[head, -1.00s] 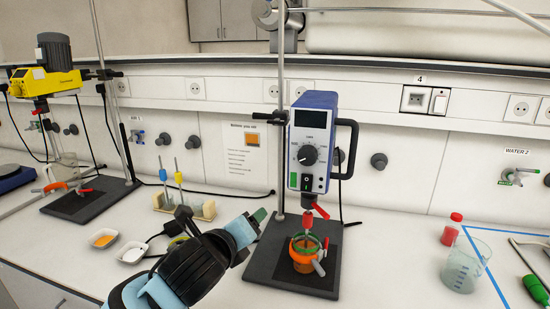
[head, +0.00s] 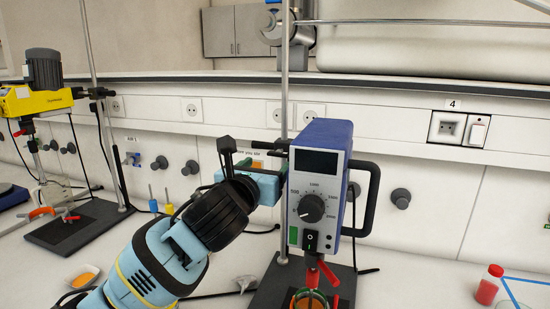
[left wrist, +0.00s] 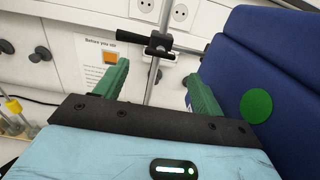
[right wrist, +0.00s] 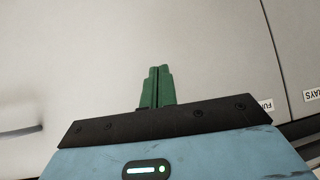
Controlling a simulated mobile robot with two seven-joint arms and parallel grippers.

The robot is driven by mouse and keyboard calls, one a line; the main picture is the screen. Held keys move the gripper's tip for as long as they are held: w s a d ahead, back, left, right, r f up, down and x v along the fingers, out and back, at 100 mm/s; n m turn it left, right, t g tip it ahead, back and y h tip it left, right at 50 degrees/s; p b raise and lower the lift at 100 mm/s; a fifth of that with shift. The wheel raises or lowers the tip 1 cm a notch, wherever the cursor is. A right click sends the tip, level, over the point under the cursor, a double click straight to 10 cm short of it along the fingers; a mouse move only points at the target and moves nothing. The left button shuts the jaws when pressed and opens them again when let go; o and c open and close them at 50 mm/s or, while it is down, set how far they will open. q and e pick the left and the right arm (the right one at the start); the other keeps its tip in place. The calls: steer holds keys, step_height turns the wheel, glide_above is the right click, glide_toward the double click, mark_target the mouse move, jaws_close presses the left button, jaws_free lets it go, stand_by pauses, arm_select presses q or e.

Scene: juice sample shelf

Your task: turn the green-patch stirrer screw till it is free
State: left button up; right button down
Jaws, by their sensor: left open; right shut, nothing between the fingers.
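The blue stirrer (head: 321,190) hangs on the upright stand rod in the head view. Its green patch (left wrist: 256,106) shows on the blue side in the left wrist view. A black clamp with a screw (left wrist: 158,44) sits on the rod behind the stirrer. It also shows in the head view (head: 228,148). My left gripper (left wrist: 160,84) is open and empty beside the stirrer. The clamp shows between and beyond its green fingers, apparently not touched. In the head view the left gripper (head: 262,182) partly hides behind its own wrist. My right gripper (right wrist: 157,72) is shut and empty, before a pale panel.
A yellow stirrer (head: 38,98) on its own stand is at left. An orange dish (head: 82,276) lies front left, and a red-capped bottle (head: 489,285) stands at right. A beaker with orange content (head: 308,300) is below the blue stirrer.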

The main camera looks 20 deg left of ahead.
mark_target(277, 156)
arm_select(q)
steer(key=shift+w+d, duration=0.15)
steer(key=shift+w, duration=2.95)
arm_select(e)
steer(key=shift+w+r, duration=0.3)
steer(key=shift+w, duration=0.15)
arm_select(q)
steer(key=c, duration=1)
